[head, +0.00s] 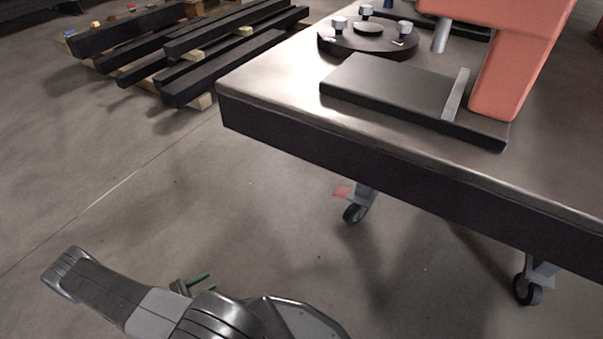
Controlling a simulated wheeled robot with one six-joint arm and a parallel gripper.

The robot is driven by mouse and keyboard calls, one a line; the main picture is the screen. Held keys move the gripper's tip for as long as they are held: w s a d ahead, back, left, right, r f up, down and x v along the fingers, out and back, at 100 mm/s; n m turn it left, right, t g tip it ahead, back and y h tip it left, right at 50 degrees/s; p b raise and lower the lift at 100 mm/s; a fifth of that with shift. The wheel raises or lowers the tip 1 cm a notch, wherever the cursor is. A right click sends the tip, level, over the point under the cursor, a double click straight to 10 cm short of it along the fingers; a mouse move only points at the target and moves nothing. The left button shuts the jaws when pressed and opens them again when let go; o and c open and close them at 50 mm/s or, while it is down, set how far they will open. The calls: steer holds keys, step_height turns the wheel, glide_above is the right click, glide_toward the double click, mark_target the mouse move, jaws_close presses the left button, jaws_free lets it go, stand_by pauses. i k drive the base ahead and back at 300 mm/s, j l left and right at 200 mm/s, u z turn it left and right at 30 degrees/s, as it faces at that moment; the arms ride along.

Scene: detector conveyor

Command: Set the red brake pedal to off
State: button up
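A small red brake pedal (342,192) sticks out to the left of a caster under the near side of a metal-topped table. The caster has a grey bracket and a dark wheel (354,213) on the floor. The pedal looks roughly level, but it is too small to tell its exact tilt. Parts of my own arm lie across the bottom left, well apart from the pedal. I cannot make out my gripper's fingers there.
The table (300,150) has a thick dark edge overhanging the caster. A second caster (527,288) stands at the right. A red machine (520,65) and a dark round fixture (368,42) are on top. Dark beams (230,60) lie at the back left. Floor before the pedal is clear.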

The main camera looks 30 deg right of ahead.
mark_target(341, 191)
steer(key=i+z, duration=0.4)
steer(key=i+j+z, duration=0.2)
steer(key=i+z, duration=0.2)
steer(key=i+l+z, duration=0.1)
steer(key=i+z, duration=0.2)
steer(key=z, duration=0.15)
steer(key=i+z, duration=0.3)
steer(key=z, duration=0.2)
steer(key=i+j+z, duration=0.1)
steer(key=i+z, duration=0.2)
steer(key=z, duration=0.15)
